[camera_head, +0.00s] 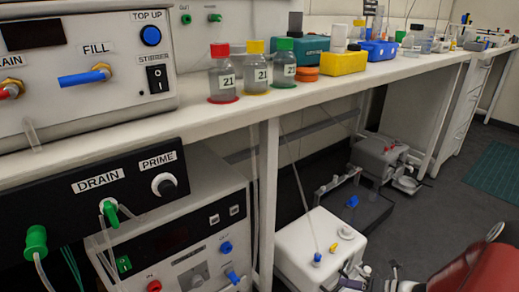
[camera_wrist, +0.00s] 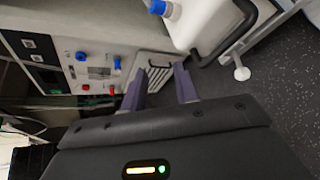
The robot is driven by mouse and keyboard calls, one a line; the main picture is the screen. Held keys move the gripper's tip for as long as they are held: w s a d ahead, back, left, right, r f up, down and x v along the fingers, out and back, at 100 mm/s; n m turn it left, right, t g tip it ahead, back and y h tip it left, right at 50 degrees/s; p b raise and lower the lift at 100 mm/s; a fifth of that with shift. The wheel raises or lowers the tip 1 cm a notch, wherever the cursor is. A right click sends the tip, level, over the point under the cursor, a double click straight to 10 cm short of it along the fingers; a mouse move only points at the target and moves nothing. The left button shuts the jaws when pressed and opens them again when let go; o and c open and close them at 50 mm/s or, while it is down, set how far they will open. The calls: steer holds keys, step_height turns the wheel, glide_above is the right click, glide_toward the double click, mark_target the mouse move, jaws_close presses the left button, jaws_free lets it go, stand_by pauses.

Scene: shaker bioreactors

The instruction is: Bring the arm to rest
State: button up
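My gripper (camera_wrist: 160,82) shows in the wrist view with its two purple-grey fingers spread apart and nothing between them. It is open and hangs over the floor side of the bench, facing a white instrument panel and a white box. In the head view I cannot clearly make out the gripper; a red and dark part at the lower right edge may belong to my arm.
The white bench (camera_head: 215,120) carries bottles with red (camera_head: 223,75), yellow (camera_head: 256,68) and green (camera_head: 284,65) caps, and a yellow box (camera_head: 343,63). Below are a control unit (camera_head: 185,255) with knobs and a white box (camera_head: 318,245) with tubing. Grey floor (camera_head: 450,180) is open at right.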

steer(key=s+a+r+n+g+h, duration=0.25)
steer(key=a+r+n, duration=0.25)
steer(key=r+n, duration=0.45)
steer(key=s+a+r+n+g+h, duration=0.25)
steer(key=a+r+n+g, duration=0.2)
steer(key=r+n, duration=0.45)
steer(key=s+a+r+n+t+h, duration=0.2)
steer(key=s+r+n, duration=0.4)
steer(key=n, duration=0.3)
steer(key=s+a+r+n+t+h, duration=0.1)
steer(key=s+r+n+t+h, duration=0.2)
steer(key=s+r+n, duration=0.4)
steer(key=shift+s+a+r+n+h+p, duration=0.35)
steer(key=shift+n+h, duration=0.25)
steer(key=shift+n, duration=0.45)
steer(key=shift+o, duration=0.3)
